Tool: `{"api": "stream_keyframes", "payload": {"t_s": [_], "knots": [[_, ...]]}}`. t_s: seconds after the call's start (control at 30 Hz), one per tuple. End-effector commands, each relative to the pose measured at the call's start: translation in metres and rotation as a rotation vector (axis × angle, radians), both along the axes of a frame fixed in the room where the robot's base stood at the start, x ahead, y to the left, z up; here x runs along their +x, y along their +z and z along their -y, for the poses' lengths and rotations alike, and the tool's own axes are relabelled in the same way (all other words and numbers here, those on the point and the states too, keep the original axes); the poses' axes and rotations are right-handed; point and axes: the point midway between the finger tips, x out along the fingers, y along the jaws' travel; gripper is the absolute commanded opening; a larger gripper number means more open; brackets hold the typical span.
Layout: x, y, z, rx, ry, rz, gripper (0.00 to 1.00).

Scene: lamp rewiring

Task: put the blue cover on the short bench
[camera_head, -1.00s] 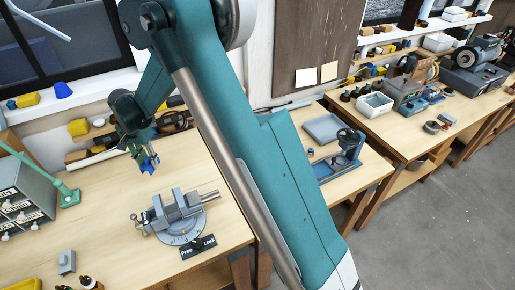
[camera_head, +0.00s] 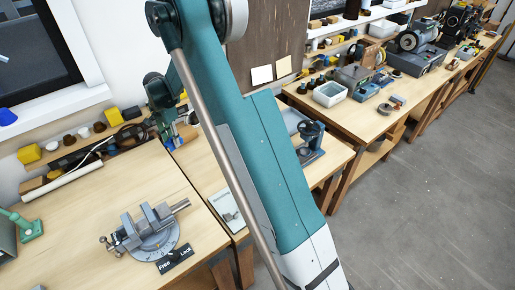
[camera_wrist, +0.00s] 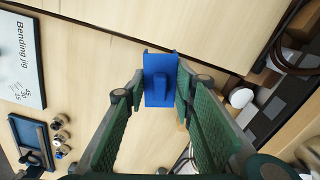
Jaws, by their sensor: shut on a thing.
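The blue cover (camera_wrist: 160,80) is between the fingertips of my gripper (camera_wrist: 159,90) in the wrist view, with both green fingers closed on its sides. A pale wood top shows below it. In the head view my gripper (camera_head: 172,137) is near the back wall, around the gap between the vise bench and the short bench (camera_head: 335,163). The cover is too small there to make out clearly. My arm hides much of the short bench. I cannot tell how high the cover is above the wood.
A vise (camera_head: 146,232) stands on the left bench. A press (camera_head: 309,142) stands on the short bench. A "Bending jig" panel (camera_wrist: 20,60) and a blue-framed tool (camera_wrist: 30,140) lie at left in the wrist view. Bare wood surrounds the cover's left side.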

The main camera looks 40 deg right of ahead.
Motion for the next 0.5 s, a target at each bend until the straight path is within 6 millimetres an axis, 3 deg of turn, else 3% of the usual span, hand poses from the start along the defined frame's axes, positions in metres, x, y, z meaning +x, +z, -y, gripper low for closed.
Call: {"api": "stream_keyframes", "payload": {"t_s": [0.03,0.3,0.5], "knots": [[0.001,-0.001,0.019,0.000,-0.031,0.000,0.13],[0.002,-0.006,0.103,0.000,-0.177,0.000,0.13],[0.000,-0.009,0.148,0.000,-0.256,0.000,0.13]]}}
